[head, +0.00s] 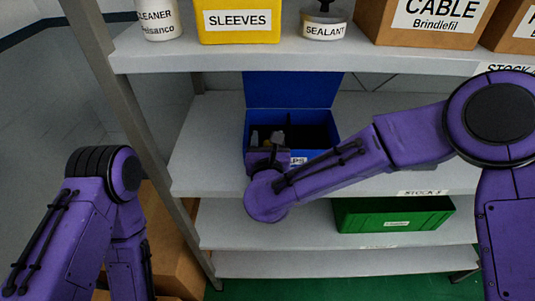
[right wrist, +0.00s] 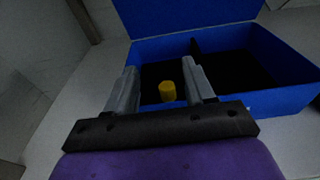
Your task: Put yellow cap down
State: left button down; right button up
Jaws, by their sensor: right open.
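The yellow cap (right wrist: 167,91) shows in the right wrist view between the two grey fingers of my right gripper (right wrist: 159,68), with gaps on both sides. It is in or over the left compartment of the open blue box (right wrist: 225,100); whether it rests on the dark floor I cannot tell. In the head view my right gripper (head: 266,138) reaches into the front left of the blue box (head: 320,151), and a small bit of yellow shows there, mostly hidden. The right gripper is open. My left arm is at the lower left, its gripper not visible.
The blue box stands on the middle shelf (head: 205,160), lid raised behind. A divider (right wrist: 194,46) splits it. A green bin (head: 395,214) sits on the shelf below. Above are a yellow SLEEVES box (head: 240,22), a SEALANT pot (head: 323,22) and a CABLE carton (head: 425,22). A post (head: 125,100) stands left.

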jog(key=s+b, duration=0.1)
jog(key=s, duration=0.6)
jog(key=shift+r, duration=0.35)
jog(key=shift+w, duration=0.1)
